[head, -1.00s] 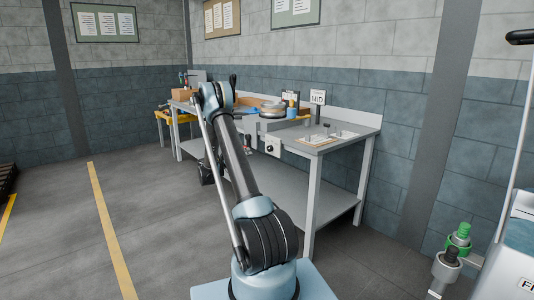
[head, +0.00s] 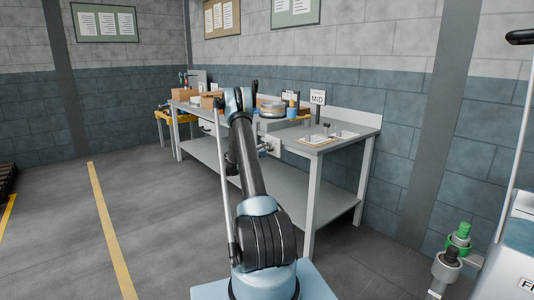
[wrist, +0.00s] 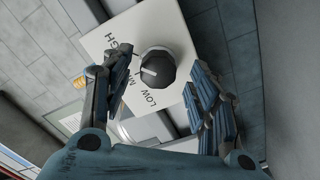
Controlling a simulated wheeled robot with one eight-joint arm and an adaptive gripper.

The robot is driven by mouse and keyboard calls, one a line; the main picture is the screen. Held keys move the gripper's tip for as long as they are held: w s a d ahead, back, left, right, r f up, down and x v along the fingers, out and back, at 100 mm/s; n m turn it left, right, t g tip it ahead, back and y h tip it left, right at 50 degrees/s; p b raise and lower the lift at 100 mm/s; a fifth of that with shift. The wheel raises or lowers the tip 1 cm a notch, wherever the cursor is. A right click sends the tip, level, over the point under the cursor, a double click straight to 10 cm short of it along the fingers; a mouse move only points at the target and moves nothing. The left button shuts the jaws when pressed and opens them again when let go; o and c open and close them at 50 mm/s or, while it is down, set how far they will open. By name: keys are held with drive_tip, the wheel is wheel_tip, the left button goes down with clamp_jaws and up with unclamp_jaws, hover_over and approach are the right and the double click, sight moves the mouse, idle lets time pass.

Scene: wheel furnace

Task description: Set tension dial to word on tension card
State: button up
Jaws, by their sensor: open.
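The dial (wrist: 157,67) is a dark round knob with a white mark on a white plate (wrist: 176,25) lettered LOW, a partly covered word starting with M, and HIGH. Its mark points left and slightly down, toward the M word. My gripper (wrist: 158,60) is open, with one finger on each side of the dial; I cannot tell whether they touch it. In the head view the plate (head: 273,148) is on the bench front, partly behind my arm. A white card (head: 318,97) reading MID stands on the bench.
The grey bench (head: 368,131) stands along the wall, with papers (head: 316,140), a blue cup (head: 291,111) and boxes on it. Green and black capped fittings (head: 458,237) are at the lower right. The floor at left is open, with a yellow line (head: 108,220).

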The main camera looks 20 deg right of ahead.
drive_tip(key=shift+w+d, duration=0.2)
drive_tip(key=shift+d, duration=0.3)
drive_tip(key=c, duration=1.1)
drive_tip(key=shift+o, duration=0.2)
drive_tip(key=shift+n, duration=0.3)
drive_tip(key=shift+a+n, duration=0.1)
drive_tip(key=shift+n, duration=4.5)
drive_tip(key=shift+w, duration=0.1)
